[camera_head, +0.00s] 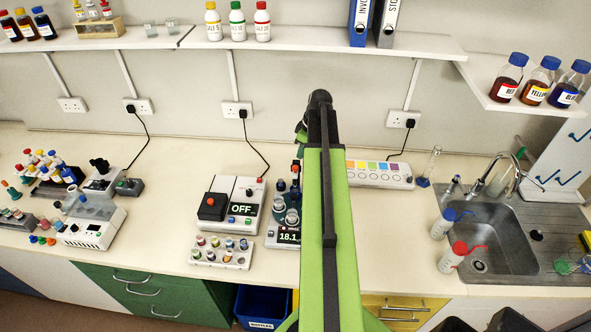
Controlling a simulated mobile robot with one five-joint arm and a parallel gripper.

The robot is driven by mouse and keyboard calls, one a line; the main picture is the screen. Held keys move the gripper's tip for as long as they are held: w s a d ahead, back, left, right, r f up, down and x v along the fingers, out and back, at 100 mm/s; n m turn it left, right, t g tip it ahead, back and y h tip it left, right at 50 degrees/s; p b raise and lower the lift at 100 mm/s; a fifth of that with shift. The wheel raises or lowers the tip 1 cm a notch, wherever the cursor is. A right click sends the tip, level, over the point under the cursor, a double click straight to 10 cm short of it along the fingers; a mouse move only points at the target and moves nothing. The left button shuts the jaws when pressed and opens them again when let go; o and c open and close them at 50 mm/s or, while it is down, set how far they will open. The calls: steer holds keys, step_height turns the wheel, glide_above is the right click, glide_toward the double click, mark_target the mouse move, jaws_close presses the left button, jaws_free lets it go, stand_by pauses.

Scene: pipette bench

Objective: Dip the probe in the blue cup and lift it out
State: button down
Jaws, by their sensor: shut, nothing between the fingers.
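My arm rises through the middle of the picture, and its dark far joint stands in front of the wall. My gripper cannot be made out; the arm hides what lies behind it. No probe can be picked out for certain. A low white rack (222,262) on the bench holds several small vessels with coloured tops. One at its right looks blue (244,244), but I cannot tell whether it is the blue cup.
A device reading OFF (238,209) stands behind the rack. A white strip with coloured squares (379,174) and the sink (492,240) lie right.

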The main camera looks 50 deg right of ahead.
steer(key=b, duration=0.5)
glide_above(297, 173)
steer(key=shift+s+d+f, duration=0.1)
steer(key=shift+s+f, duration=0.05)
steer(key=shift+f, duration=2.85)
steer(key=b+x, duration=0.2)
steer(key=s+b+x, duration=0.1)
steer(key=b+x, duration=0.1)
steer(key=b, duration=0.1)
steer(key=shift+d+f, duration=0.15)
steer(key=shift+f, duration=0.2)
steer(key=s, duration=0.2)
steer(key=d+r+p, duration=0.1)
steer(key=shift+s, duration=0.4)
steer(key=p+v, duration=1.1)
steer(key=v, duration=0.1)
steer(key=shift+s+p, duration=0.15)
steer(key=shift+p, duration=0.25)
